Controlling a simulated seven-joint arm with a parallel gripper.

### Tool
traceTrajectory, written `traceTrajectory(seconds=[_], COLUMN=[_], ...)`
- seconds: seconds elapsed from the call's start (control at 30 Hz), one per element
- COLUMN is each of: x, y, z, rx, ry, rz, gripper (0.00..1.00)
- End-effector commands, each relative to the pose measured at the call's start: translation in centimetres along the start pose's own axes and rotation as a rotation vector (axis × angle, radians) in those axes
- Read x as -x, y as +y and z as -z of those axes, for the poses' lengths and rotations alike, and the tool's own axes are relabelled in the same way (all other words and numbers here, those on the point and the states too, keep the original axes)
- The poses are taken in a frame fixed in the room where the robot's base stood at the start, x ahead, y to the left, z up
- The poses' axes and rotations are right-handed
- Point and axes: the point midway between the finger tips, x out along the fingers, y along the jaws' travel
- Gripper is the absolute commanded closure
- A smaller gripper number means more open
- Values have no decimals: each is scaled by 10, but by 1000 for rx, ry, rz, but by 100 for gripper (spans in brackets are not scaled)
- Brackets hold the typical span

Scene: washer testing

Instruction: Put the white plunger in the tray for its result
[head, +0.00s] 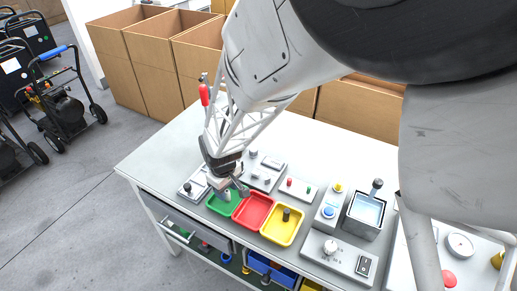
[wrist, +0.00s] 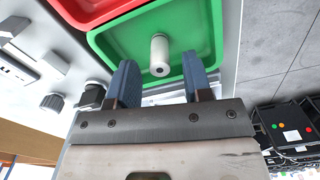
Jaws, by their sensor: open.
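The white plunger (wrist: 159,52) is inside the green tray (wrist: 118,42), with its round, dark-centred end toward the wrist camera. I cannot tell if it stands or lies there. My gripper (wrist: 158,64) is open, with one blue finger on each side of the plunger's near end and gaps between. In the head view my gripper (head: 238,187) is low over the green tray (head: 224,208), and the plunger cannot be made out there.
A red tray (head: 253,209) adjoins the green one, then a yellow tray (head: 274,231) holding a dark plunger (head: 286,214). Fixtures with knobs and pegs stand behind the trays. A water-filled metal container (head: 366,214) stands to the right. The table's left end is clear.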

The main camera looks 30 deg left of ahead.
Motion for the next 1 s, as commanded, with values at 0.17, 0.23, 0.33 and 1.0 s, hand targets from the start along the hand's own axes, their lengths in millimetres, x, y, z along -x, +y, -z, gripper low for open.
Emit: traceTrajectory(seconds=[0.17, 0.23, 0.33, 1.0], x=[19, 28, 41, 71], y=[0, 0, 0, -1], z=[0, 0, 0, 0], rx=[0, 0, 0, 1], ry=[2, 2, 3, 0], rz=[-1, -1, -1, 0], gripper=[54, 54, 54, 54])
